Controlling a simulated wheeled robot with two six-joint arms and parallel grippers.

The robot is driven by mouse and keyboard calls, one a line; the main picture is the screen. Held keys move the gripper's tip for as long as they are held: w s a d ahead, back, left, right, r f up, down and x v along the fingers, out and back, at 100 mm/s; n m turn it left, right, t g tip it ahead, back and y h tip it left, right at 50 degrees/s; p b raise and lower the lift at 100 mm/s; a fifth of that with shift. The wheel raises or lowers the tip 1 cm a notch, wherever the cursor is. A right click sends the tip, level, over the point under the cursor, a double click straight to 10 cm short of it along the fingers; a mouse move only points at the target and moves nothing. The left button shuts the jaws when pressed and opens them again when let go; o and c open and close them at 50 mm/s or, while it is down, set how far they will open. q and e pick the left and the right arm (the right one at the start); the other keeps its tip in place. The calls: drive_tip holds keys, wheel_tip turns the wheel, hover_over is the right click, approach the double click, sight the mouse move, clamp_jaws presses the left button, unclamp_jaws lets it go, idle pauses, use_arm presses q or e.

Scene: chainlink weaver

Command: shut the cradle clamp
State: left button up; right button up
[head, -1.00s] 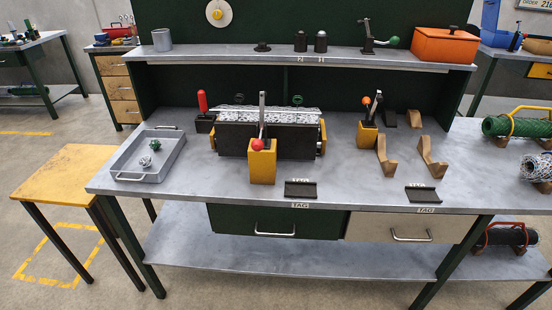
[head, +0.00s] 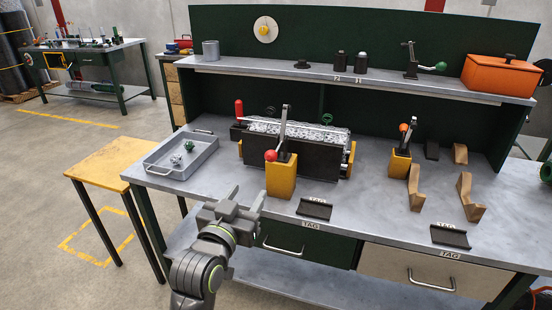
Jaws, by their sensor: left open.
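A black cradle (head: 318,158) with a roll of grey mesh (head: 300,133) in it sits on the workbench. At its front left stands a yellow block (head: 281,179) with an upright metal lever (head: 283,125) and a red ball (head: 271,155). A second yellow block (head: 398,165) with a lever and orange ball (head: 403,127) stands to the right. I cannot tell which part the cradle clamp is. My left gripper (head: 246,197) is open and empty, in front of the bench's front edge, lower left of the red-ball block and apart from it. My right gripper is out of view.
A red-handled upright (head: 239,108) stands behind. A yellow-topped stool (head: 95,167) stands left of the bench.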

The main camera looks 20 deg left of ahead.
sight(269, 160)
use_arm(q)
drive_tip(key=w, duration=0.8)
drive_tip(key=w+p, duration=0.1)
drive_tip(key=w, duration=0.7)
drive_tip(key=shift+w+d+f, duration=0.1)
drive_tip(key=shift+w+d, duration=0.1)
drive_tip(key=shift+w, duration=0.15)
clamp_jaws()
